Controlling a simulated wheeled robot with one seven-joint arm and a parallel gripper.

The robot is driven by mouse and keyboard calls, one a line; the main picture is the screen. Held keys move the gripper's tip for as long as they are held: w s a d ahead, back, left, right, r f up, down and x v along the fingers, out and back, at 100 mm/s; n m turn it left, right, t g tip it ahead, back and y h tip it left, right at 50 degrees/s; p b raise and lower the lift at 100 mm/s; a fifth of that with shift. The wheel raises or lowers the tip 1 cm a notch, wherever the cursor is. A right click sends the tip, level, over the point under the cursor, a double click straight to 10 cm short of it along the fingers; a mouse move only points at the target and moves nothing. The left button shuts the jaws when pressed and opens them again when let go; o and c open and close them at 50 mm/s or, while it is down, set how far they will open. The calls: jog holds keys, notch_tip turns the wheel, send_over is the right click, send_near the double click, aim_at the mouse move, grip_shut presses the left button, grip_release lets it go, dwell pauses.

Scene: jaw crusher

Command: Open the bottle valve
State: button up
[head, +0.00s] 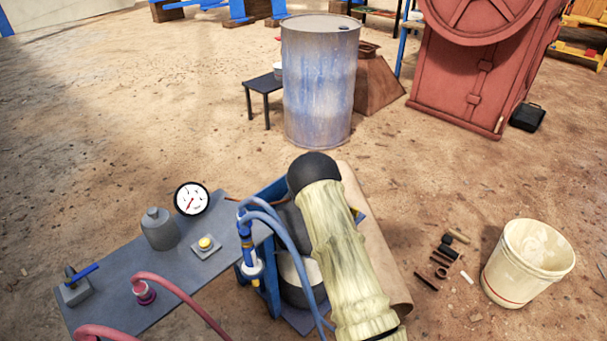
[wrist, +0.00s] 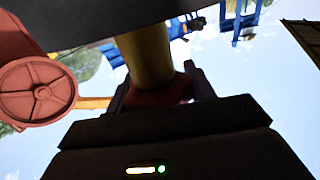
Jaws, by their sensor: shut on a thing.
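In the wrist view my gripper (wrist: 159,88) is shut on a dark reddish knob (wrist: 158,97), which sits between its two fingers. A yellow rod-like part (wrist: 147,55) rises from the knob toward the top of the picture. I take the knob to be the bottle valve, but its shape is dark and partly hidden by the fingers, so its turn cannot be read. In the head view neither my gripper nor the held knob can be made out. A grey bottle-shaped vessel (head: 160,230) stands upright on the grey bench (head: 128,258), apart from the foreground.
The bench holds a dial gauge (head: 191,199), a yellow button (head: 206,244), a blue lever (head: 82,273) and a pink hose (head: 178,292). Blue hoses (head: 275,226) run beside them. A metal drum (head: 320,85) stands behind; a white bucket (head: 527,262) is right. Ground at left is clear.

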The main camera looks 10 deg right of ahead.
jog(key=n+g+y, duration=0.1)
jog(key=n+y, duration=0.1)
jog(key=y, duration=0.1)
jog(key=n+g+y+b, duration=0.1)
jog(key=n+y, duration=0.1)
jog(key=y, duration=0.1)
jog(key=shift+s+a, duration=0.1)
jog(key=shift+a, duration=0.05)
jog(key=n+g+y, duration=0.1)
jog(key=n+g+y+b, duration=0.1)
jog(key=n+g+y, duration=0.2)
jog(key=g+y, duration=0.1)
jog(key=shift+s+a+f+n+b, duration=0.2)
jog(key=shift+a+n+b, duration=0.1)
jog(key=shift+b, duration=0.1)
jog(key=n+g+b, duration=0.1)
jog(key=n+g+y+b, duration=0.2)
jog(key=g, duration=0.1)
jog(key=shift+s+a, duration=0.15)
jog(key=shift+s, duration=0.1)
jog(key=n+g+y+b, duration=0.1)
jog(key=g+b, duration=0.1)
jog(key=shift+s+n+g, duration=0.15)
jog(key=shift+n+g, duration=0.25)
jog(key=shift+s+a+r+n+g+y+b, duration=0.15)
jog(key=shift+n+g+y+b, duration=0.15)
jog(key=shift+n+g+b, duration=0.55)
jog(key=shift+r+m+b, duration=0.1)
jog(key=shift+m+b, duration=0.15)
jog(key=shift+b, duration=0.05)
